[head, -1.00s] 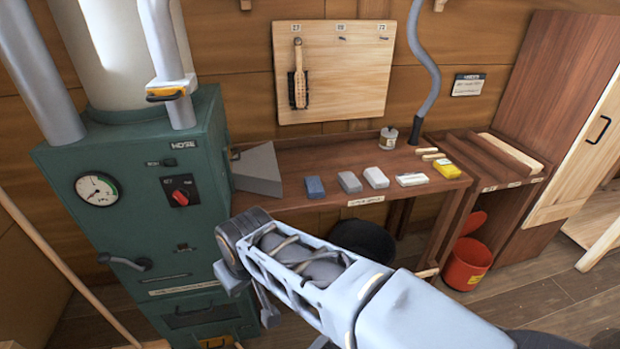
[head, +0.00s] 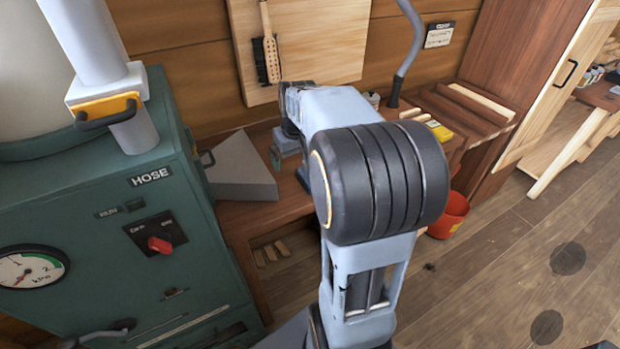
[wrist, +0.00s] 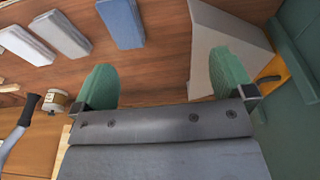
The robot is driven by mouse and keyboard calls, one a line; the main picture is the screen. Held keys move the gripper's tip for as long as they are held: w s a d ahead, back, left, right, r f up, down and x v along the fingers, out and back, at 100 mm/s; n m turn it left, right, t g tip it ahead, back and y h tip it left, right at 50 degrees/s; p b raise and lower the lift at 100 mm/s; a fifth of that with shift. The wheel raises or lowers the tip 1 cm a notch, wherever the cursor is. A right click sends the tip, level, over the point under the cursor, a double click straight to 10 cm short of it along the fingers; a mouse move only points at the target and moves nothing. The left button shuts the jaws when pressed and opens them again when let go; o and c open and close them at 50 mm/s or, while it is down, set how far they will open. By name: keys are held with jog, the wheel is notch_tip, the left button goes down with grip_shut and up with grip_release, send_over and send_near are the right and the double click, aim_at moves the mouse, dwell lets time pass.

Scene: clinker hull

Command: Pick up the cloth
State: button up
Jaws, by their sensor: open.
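A blue folded piece that looks like cloth (wrist: 122,22) lies on the bench top in the wrist view. A grey piece (wrist: 62,33) and a paler piece (wrist: 25,44) of similar shape lie in a row to its left; I cannot tell for certain which is the cloth. My gripper (wrist: 165,75) is open and empty, its green fingers spread over the bench, with the blue piece beyond the fingertips. In the head view my gripper (head: 284,150) is over the bench beside the grey wedge, and my arm hides most of the row.
A grey wedge-shaped block (head: 240,170) stands left of my gripper, against the green cabinet (head: 110,220). A tin (wrist: 56,101) and a grey hose (head: 408,50) are near the wall. A yellow item (head: 440,131) lies farther right. A red bucket (head: 450,213) stands on the floor.

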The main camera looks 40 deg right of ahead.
jog(key=w+d+f, duration=0.2)
jog(key=d, duration=0.5)
jog(key=shift+m+g, duration=0.3)
jog(key=f, duration=0.2)
jog(key=w+f, duration=0.1)
jog(key=f, duration=0.2)
jog(key=d+f, duration=0.1)
jog(key=f, duration=0.1)
jog(key=shift+w+d+f, duration=0.1)
jog(key=shift+w+f, duration=0.1)
jog(key=shift+f, duration=0.05)
jog(key=shift+w+d+f+p, duration=0.1)
jog(key=shift+w+f+p, duration=0.1)
jog(key=shift+f, duration=0.8)
jog(key=shift+w+d+f+p, duration=0.1)
jog(key=shift+w+f, duration=0.1)
jog(key=shift+f, duration=0.75)
jog(key=shift+w+f+p, duration=0.15)
jog(key=shift+w+f, duration=0.05)
jog(key=shift+f, duration=0.8)
jog(key=c, duration=1)
jog(key=shift+r, duration=0.1)
